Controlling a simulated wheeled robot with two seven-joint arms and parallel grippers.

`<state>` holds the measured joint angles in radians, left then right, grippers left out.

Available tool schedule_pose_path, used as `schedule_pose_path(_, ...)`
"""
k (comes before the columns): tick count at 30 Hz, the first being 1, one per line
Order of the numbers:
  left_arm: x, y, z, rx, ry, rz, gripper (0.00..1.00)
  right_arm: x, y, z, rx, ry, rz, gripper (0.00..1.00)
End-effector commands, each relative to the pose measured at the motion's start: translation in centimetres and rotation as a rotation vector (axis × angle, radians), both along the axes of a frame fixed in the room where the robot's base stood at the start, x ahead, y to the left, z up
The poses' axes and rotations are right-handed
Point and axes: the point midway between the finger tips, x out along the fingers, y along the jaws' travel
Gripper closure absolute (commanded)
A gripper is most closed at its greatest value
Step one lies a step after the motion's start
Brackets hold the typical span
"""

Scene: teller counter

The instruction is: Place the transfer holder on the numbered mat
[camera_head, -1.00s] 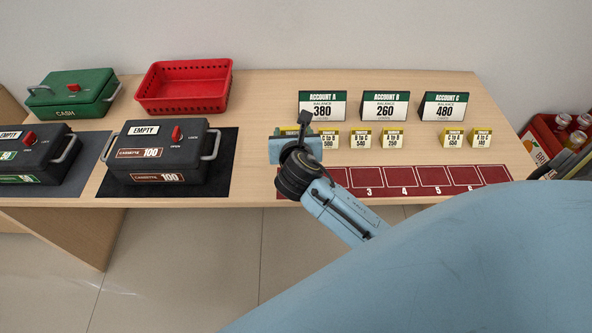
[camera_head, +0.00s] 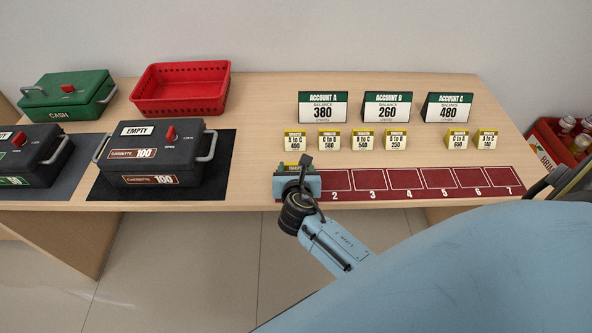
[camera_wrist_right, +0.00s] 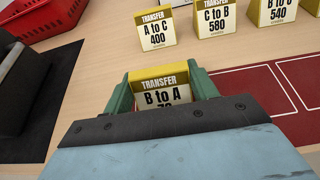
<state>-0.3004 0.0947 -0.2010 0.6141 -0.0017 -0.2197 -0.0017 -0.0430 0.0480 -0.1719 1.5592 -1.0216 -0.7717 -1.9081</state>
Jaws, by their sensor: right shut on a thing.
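My right gripper (camera_head: 297,178) is over the left end of the red numbered mat (camera_head: 430,192), covering its first square. It is shut on a yellow-topped transfer holder (camera_wrist_right: 165,94) marked "B to A", seen between the green fingers in the right wrist view. The lower part of its label is hidden by the gripper. Whether the holder touches the mat cannot be told. Squares 2 to 7 of the mat look empty. The mat also shows in the right wrist view (camera_wrist_right: 262,90). My left gripper is not in view.
Several other transfer holders stand in a row behind the mat, the nearest being "A to C 400" (camera_head: 295,141). Behind them stand account signs (camera_head: 323,107). A black "EMPTY" cassette (camera_head: 155,155) on a dark pad is to the left, with a red basket (camera_head: 182,90) behind it.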

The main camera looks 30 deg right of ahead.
Motion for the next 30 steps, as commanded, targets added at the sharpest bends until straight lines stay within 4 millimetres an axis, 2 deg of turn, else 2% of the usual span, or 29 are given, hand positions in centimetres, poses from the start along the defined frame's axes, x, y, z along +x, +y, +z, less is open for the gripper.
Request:
schedule_pose_path(3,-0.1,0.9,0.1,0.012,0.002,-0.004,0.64,0.0,0.0,0.2,-0.001,-0.002,0.0,0.65)
schedule_pose_path(8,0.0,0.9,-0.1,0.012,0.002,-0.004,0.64,0.0,0.0,-0.3,-0.002,0.0,0.001,0.65)
schedule_pose_path(9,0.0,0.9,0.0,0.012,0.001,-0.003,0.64,0.0,0.0,-0.2,-0.002,0.0,0.001,0.38)
schedule_pose_path(13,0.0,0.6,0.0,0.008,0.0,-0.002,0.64,0.0,0.0,-0.2,-0.001,0.0,0.0,0.21)
schedule_pose_path(24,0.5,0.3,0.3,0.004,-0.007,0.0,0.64,0.0,0.0,0.4,0.0,-0.001,0.0,0.2)
schedule_pose_path(30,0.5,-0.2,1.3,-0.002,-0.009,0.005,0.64,-2.8,1.6,1.6,0.001,0.002,0.0,0.2)
